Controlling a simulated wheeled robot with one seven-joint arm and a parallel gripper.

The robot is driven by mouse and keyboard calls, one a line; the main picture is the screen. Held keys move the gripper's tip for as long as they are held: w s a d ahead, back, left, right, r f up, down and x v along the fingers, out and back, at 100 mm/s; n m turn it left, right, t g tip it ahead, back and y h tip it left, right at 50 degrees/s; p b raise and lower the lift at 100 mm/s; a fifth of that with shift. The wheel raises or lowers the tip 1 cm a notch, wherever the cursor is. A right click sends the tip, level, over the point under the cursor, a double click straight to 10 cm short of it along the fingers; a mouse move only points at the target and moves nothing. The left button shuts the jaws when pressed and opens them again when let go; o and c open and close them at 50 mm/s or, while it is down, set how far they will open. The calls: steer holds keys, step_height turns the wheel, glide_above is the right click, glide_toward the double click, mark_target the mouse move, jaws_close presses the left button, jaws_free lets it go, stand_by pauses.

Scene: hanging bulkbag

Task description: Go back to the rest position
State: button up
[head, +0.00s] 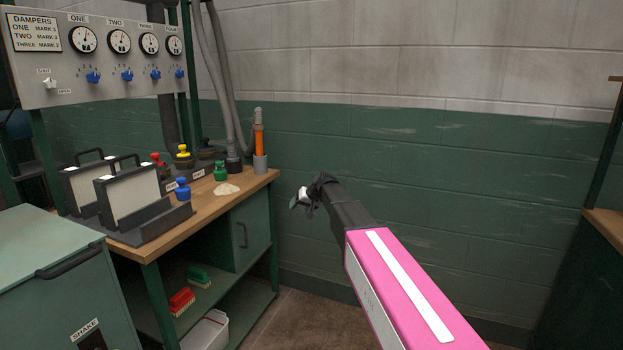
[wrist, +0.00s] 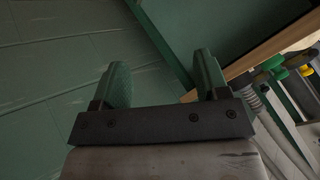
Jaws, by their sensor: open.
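My gripper (head: 302,199) is in the middle of the head view, at the end of my pink and black arm. It is to the right of the workbench (head: 262,180) and clear of it, in front of the green part of the wall. In the wrist view, my gripper (wrist: 165,82) has its two green fingers apart with nothing between them. Its jaws are open and empty.
The bench holds blue (head: 182,189), green (head: 221,171), yellow and red knobbed pieces, and an orange tool in a grey holder (head: 260,163). A damper panel (head: 100,60) hangs above. A green cabinet (head: 60,290) stands front left. Floor shows right of the bench.

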steer(key=s+d+f+g+h, duration=0.1)
steer(key=s+d+f+h, duration=0.1)
steer(key=s+d+f, duration=0.4)
steer(key=s+d+f+m+g+h, duration=0.1)
steer(key=s+d+f, duration=0.6)
steer(key=s, duration=1)
steer(key=s+d+f+m+g+h, duration=0.1)
steer(key=s+d+f+g+h, duration=0.1)
steer(key=s+d+f, duration=0.4)
steer(key=s+d+h, duration=0.1)
steer(key=s+d, duration=0.3)
steer(key=s, duration=0.1)
steer(key=shift+s+d+f+g+h, duration=0.2)
steer(key=shift+s+f+g+h, duration=0.1)
steer(key=shift+h, duration=0.1)
steer(key=shift+w, duration=0.1)
